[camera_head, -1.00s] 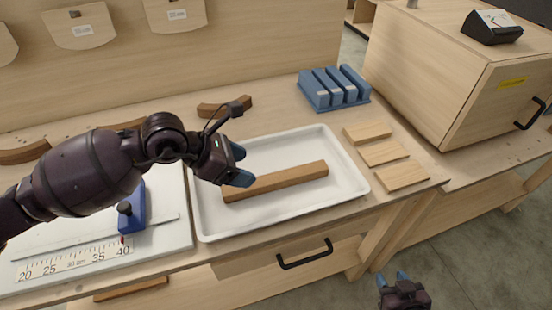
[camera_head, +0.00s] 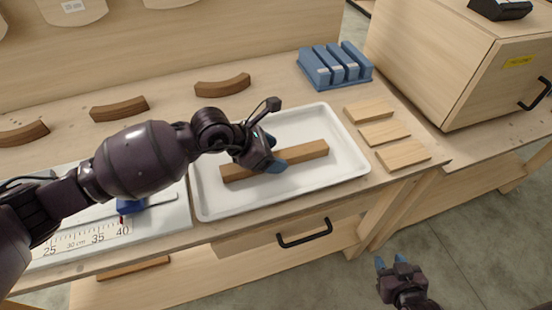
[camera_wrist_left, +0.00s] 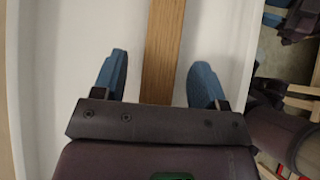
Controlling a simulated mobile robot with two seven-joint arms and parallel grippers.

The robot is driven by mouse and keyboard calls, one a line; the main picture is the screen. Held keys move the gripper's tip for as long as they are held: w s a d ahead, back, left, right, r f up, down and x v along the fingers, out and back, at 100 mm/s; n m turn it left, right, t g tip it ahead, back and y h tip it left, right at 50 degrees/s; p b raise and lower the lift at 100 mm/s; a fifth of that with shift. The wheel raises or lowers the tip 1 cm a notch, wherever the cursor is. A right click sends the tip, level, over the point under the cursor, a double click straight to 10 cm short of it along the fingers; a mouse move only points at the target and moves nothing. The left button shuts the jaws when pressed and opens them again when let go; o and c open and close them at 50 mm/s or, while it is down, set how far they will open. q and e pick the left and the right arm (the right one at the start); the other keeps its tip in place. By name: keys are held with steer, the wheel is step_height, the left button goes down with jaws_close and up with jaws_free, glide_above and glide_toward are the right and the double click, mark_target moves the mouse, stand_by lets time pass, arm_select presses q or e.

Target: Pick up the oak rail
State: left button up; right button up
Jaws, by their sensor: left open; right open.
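The oak rail (camera_head: 303,154) is a straight brown wooden bar lying in a white tray (camera_head: 352,161). My left gripper (camera_head: 276,152) is over the middle of the rail and hides part of it in the head view. In the left wrist view the rail (camera_wrist_left: 160,50) runs between the two blue fingers of the open left gripper (camera_wrist_left: 158,78), with a gap on each side. I cannot tell how far the fingertips are above the tray floor. My right gripper (camera_head: 391,262) is open and empty, low in front of the bench, away from the rail.
Several pale wood pieces (camera_head: 384,133) lie right of the tray. A blue rack (camera_head: 336,66) stands behind them. Curved brown pieces (camera_head: 222,85) lie behind the tray. A measuring board with a scale (camera_head: 90,236) is at left. A wooden cabinet (camera_head: 465,70) stands at right.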

arm_select(q)
steer(key=shift+w+d+f, duration=0.15)
steer(key=shift+d+f, duration=0.25)
steer(key=c, duration=1.1)
arm_select(e)
steer(key=shift+s+d+f, duration=0.1)
steer(key=shift+s+f, duration=0.3)
steer(key=shift+s, duration=0.1)
arm_select(q)
steer(key=shift+r, duration=0.1)
arm_select(e)
steer(key=shift+w, duration=0.1)
